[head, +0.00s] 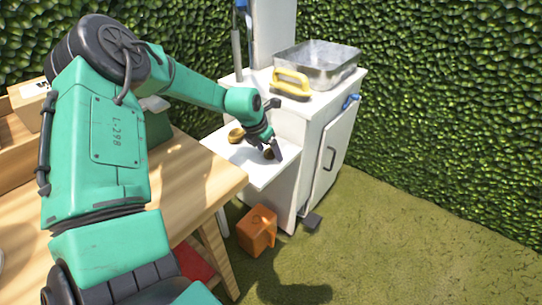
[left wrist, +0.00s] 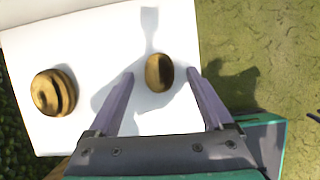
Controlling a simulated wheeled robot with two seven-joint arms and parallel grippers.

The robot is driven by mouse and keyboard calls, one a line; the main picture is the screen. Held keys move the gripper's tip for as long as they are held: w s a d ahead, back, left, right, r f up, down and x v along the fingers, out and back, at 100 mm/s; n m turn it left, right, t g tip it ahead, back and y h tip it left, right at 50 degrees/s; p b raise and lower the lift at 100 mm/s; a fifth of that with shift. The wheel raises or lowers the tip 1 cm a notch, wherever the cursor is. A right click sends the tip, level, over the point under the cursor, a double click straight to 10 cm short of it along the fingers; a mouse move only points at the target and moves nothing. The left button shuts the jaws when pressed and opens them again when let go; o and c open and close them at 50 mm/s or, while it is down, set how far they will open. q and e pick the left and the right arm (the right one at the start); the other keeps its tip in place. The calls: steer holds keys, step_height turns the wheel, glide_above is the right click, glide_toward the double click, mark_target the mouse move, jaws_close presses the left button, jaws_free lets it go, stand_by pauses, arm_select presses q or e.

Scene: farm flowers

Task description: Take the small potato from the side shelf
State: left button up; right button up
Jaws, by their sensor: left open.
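The small potato (left wrist: 159,73) is brown and oval and lies on the white side shelf (left wrist: 110,50). In the head view it (head: 268,154) is a small brown spot partly hidden by my left gripper (head: 272,147). My left gripper (left wrist: 161,76) is open above the shelf, with one finger on each side of the small potato in the wrist view. Gaps show between the potato and both fingers. A larger, striped brown potato (left wrist: 53,93) lies to the left in the wrist view, outside the fingers. My right gripper is not in view.
The shelf joins a white cabinet (head: 327,150) carrying a metal basin (head: 318,66) and a yellow-handled item (head: 291,82). A wooden table (head: 205,175) stands close at the left. An orange box (head: 257,230) sits on the grass below. Hedges stand behind.

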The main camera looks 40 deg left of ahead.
arm_select(q)
steer(key=shift+w+f, duration=0.1)
steer(key=shift+f, duration=0.15)
steer(key=shift+r, duration=0.15)
steer(key=shift+c, duration=1.2)
jaws_close()
